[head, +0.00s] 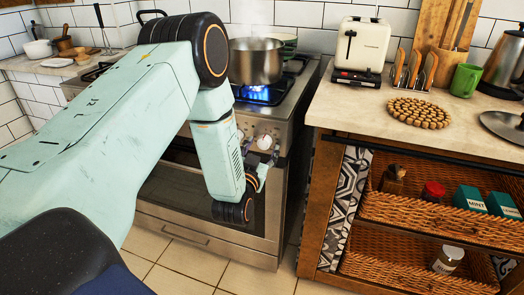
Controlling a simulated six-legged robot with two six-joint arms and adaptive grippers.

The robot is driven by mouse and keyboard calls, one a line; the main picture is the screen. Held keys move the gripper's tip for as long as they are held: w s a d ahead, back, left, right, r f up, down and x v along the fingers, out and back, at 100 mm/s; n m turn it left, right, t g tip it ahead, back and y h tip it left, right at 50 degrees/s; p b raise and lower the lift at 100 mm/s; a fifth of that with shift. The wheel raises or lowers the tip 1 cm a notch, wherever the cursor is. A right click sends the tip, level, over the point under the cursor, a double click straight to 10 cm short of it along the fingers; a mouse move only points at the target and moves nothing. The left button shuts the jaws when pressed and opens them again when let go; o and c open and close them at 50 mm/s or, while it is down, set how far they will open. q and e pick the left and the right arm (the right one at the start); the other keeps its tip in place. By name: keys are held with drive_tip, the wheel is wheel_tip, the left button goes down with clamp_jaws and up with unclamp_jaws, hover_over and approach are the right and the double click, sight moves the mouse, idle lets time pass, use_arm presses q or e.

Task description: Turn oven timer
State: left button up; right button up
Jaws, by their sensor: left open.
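The oven (200,190) is a steel range with a glass door, standing left of the counter. A round pale knob (264,142) shows on its front panel at the right; I cannot tell for sure that it is the timer. My left arm comes across from the left and hides much of the panel and the other controls. My left gripper (263,168) is at the panel, just below the pale knob, and is open. Whether it touches the knob cannot be seen. My right gripper is not in view.
A steel pot (256,62) steams over a lit blue burner (258,93) above the gripper. The counter (340,100) at right holds a toaster (362,45), a green mug (466,80) and a trivet (418,112). Wicker baskets (400,212) sit below. Tiled floor (190,268) is clear in front.

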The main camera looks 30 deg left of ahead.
use_arm(q)
drive_tip(key=shift+c, duration=0.3)
drive_tip(key=c, duration=1.1)
drive_tip(key=m+p, duration=0.2)
drive_tip(key=shift+r+p, duration=0.15)
drive_tip(key=shift+p, duration=0.2)
drive_tip(key=shift+m+p, duration=0.9)
drive_tip(key=shift+m, duration=0.6)
drive_tip(key=o, duration=1.2)
drive_tip(key=shift+c, duration=0.2)
drive_tip(key=shift+s, duration=0.1)
drive_tip(key=v, duration=1.1)
drive_tip(key=shift+s+d+f, duration=0.15)
drive_tip(key=shift+s+f, duration=0.15)
drive_tip(key=shift+s, duration=0.1)
